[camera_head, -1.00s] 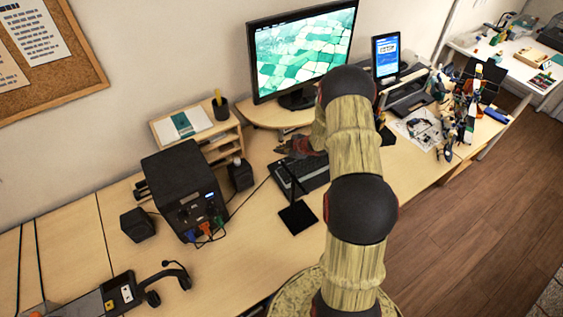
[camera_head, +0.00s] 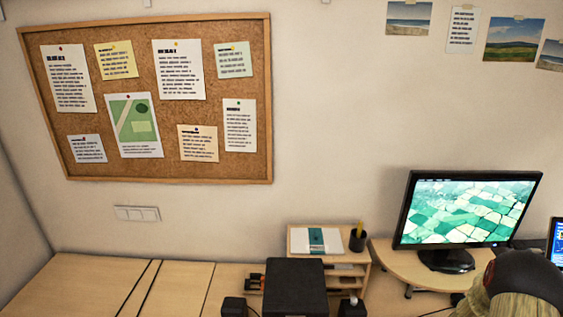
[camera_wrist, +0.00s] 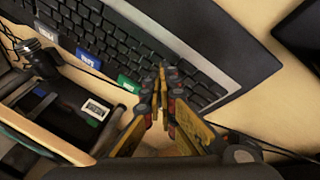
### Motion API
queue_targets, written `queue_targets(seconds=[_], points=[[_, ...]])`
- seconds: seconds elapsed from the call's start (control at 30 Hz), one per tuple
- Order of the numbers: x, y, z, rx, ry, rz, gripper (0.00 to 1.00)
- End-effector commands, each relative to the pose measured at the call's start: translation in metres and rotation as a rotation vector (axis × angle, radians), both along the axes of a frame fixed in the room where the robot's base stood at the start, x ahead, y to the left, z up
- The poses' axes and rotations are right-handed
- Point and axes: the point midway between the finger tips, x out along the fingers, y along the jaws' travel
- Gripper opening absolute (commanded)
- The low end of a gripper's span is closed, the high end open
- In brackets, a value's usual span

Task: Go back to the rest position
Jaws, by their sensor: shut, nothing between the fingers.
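My gripper (camera_wrist: 162,105) shows in the wrist view with its fingers together and nothing between them. It is over the near edge of a black keyboard (camera_wrist: 120,45) that has coloured labels along its edge. I cannot tell from the picture how high it is above the keyboard. In the head view only a dark joint and pale part of my arm show at the bottom right; the gripper is out of that view.
The head view shows a monitor (camera_head: 466,211) on a stand, a black box (camera_head: 294,287), a small shelf (camera_head: 347,270) and a corkboard (camera_head: 151,181) on the wall. The wrist view shows a dark device with a small display (camera_wrist: 97,108) at the left.

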Motion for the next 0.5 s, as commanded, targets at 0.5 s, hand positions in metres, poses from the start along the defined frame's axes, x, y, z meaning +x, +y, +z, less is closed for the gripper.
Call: queue_targets(seconds=[0.5], points=[[-0.126, 0.084, 0.183, 0.038, 0.245, -0.581, 0.0]])
